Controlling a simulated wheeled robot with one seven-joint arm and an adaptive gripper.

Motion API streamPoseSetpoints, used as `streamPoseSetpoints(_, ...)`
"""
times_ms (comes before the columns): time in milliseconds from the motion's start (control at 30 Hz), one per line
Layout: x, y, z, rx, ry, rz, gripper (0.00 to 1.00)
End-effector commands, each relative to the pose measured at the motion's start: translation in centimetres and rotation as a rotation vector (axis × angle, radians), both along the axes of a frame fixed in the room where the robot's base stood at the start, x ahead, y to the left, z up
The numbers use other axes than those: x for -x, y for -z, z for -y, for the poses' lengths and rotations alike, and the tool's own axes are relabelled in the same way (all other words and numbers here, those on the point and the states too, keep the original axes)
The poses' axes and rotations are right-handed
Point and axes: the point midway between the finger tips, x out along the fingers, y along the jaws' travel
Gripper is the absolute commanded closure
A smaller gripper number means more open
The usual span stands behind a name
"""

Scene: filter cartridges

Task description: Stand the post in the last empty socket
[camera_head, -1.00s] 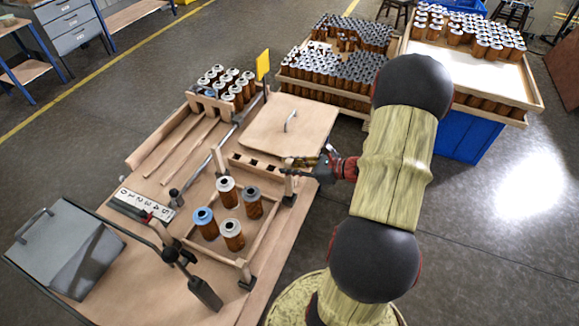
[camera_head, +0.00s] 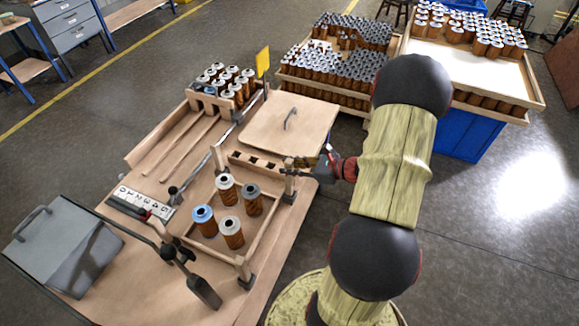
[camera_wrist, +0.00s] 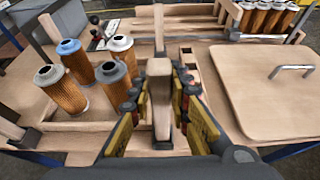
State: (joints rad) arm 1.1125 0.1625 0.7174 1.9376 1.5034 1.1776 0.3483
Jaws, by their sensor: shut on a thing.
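The post (camera_wrist: 160,95) is a pale wooden upright block, gripped between my gripper's (camera_wrist: 160,100) yellow and black fingers. In the head view my gripper (camera_head: 300,168) is at the right corner of a wooden frame (camera_head: 262,232), around the post (camera_head: 289,186). The post looks close to upright. A dark socket (camera_wrist: 163,145) shows at its foot; whether it is fully seated I cannot tell. Other posts stand at the frame's near corner (camera_head: 242,267) and back corner (camera_head: 217,157).
Several cartridges, one blue-topped (camera_head: 204,220), stand inside the frame. A slotted wooden strip (camera_head: 262,163) and a flat lid with a handle (camera_head: 290,125) lie behind. A rack of cartridges (camera_head: 225,85) is at the back.

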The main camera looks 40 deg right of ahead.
Motion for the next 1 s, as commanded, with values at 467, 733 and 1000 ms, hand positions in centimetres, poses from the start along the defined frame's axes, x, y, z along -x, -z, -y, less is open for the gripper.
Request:
streamPoseSetpoints(467, 0.0, 1.4, 0.0, 0.001, 0.000, 0.000, 1.00)
streamPoseSetpoints(733, 0.0, 2.1, 0.0, 0.001, 0.000, 0.000, 1.00)
streamPoseSetpoints(1000, 0.0, 2.8, 0.0, 0.000, 0.000, 0.000, 1.00)
